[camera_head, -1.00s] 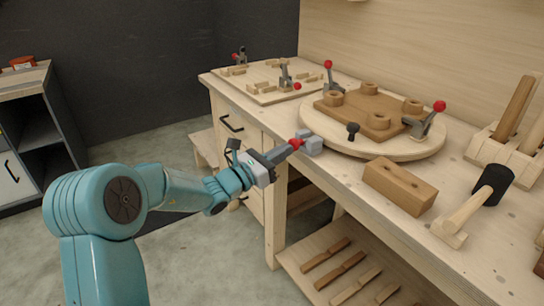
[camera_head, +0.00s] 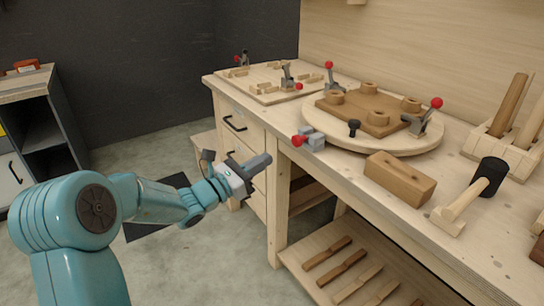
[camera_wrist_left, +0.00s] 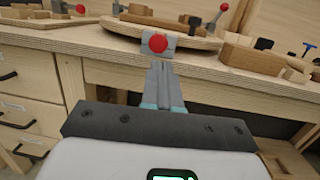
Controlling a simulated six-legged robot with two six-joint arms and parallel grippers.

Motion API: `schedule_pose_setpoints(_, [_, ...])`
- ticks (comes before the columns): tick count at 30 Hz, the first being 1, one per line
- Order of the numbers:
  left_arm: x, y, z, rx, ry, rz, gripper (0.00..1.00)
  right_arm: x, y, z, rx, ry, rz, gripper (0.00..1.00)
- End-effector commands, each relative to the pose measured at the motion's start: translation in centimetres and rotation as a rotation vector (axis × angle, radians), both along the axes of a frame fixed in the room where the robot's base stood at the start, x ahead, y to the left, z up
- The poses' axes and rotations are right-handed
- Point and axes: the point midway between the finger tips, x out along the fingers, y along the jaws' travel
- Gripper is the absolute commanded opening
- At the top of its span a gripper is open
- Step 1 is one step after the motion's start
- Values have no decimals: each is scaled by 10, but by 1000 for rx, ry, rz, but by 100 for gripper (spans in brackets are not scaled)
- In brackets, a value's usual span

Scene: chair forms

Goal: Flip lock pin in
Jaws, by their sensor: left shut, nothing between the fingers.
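The lock pin has a red knob (camera_head: 298,140) on a grey block (camera_head: 313,138) at the front edge of the workbench, beside the round turntable (camera_head: 330,140). In the left wrist view the red knob (camera_wrist_left: 157,43) faces me in front of its grey block, just beyond the fingertips. My left gripper (camera_head: 266,159) is shut and empty. It is apart from the knob, in front of the bench edge and a little lower. How far the pin sits inside the block is hidden. My right gripper is not in view.
A brown wooden board (camera_head: 370,112) with round posts lies on the turntable, with red-knobbed toggle clamps around it. A wooden block (camera_head: 400,180) and a mallet (camera_head: 474,196) lie to the right. Open floor is at the left; a lower shelf (camera_head: 320,255) is below.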

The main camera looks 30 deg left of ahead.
Motion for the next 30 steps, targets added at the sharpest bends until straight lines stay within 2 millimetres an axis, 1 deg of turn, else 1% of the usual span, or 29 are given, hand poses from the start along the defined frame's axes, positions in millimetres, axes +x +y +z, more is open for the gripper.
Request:
schedule_pose_setpoints(1, [-9, 4, -3, -1, 5, 4, 0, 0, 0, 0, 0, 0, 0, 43])
schedule_pose_setpoints(6, [-35, 13, -7, -1, 4, 2, 0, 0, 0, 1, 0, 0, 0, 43])
schedule_pose_setpoints(9, [-47, 17, -9, 0, 3, 2, 0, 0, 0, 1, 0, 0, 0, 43])
schedule_pose_setpoints(12, [-54, 19, -10, 0, 2, 1, 0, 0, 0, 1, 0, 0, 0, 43])
schedule_pose_setpoints(16, [-58, 20, -11, -2, 2, 0, 0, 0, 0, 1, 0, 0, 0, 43])
schedule_pose_setpoints(30, [-59, 19, -11, 0, 2, 0, 0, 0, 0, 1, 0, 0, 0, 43])
